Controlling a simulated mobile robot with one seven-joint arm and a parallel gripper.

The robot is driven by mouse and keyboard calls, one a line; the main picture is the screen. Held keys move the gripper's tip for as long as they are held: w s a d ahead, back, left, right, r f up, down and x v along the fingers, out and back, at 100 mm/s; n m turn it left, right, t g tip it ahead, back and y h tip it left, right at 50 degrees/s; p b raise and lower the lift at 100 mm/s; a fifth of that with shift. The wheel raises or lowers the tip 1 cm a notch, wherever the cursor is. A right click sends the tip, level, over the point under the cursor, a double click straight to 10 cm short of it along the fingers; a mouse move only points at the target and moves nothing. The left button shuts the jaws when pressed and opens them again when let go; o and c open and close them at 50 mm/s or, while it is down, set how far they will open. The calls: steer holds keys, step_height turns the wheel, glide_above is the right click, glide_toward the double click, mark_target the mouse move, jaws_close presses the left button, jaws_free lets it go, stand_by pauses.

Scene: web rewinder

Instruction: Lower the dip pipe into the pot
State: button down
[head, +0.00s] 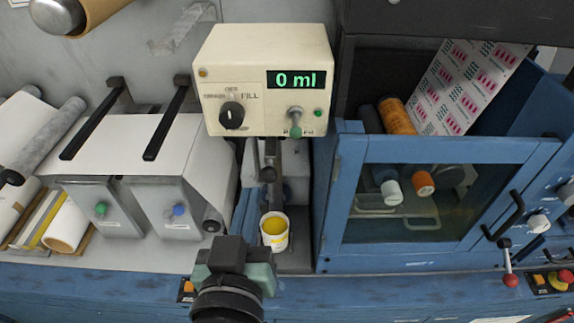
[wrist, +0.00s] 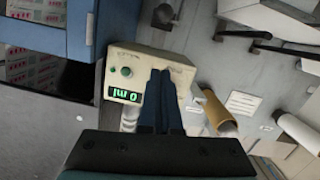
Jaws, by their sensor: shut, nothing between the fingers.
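The pot (head: 275,233) is a small white cup with yellow contents, standing upright below the beige dosing box (head: 262,65). The box display reads 0 ml. A dark vertical fitting (head: 268,172) hangs under the box, above the pot; it may be the dip pipe, but its lower end is hard to make out. My gripper (head: 234,244) is in front and to the left of the pot, apart from it. In the wrist view its fingers (wrist: 161,75) are shut and empty, seen against the box (wrist: 182,72). I cannot make out the pot in that view.
A blue cabinet (head: 345,200) with a window stands close right of the pot. Sloped grey panels (head: 102,208) and rolls (head: 68,228) lie left. The pot sits in a narrow gap.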

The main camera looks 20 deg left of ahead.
steer(key=shift+a, duration=0.15)
steer(key=p, duration=0.3)
glide_above(264, 175)
steer(key=s, duration=0.2)
steer(key=shift+w+d+f+p, duration=0.1)
steer(key=shift+f+p, duration=0.15)
steer(key=shift+f, duration=0.6)
steer(key=shift+d+f+p, duration=0.15)
steer(key=shift+f+p, duration=0.05)
steer(key=shift+f, duration=0.7)
steer(key=shift+w+d+f+p, duration=0.1)
steer(key=shift+f+p, duration=0.15)
steer(key=shift+f, duration=0.6)
steer(key=shift+f, duration=0.1)
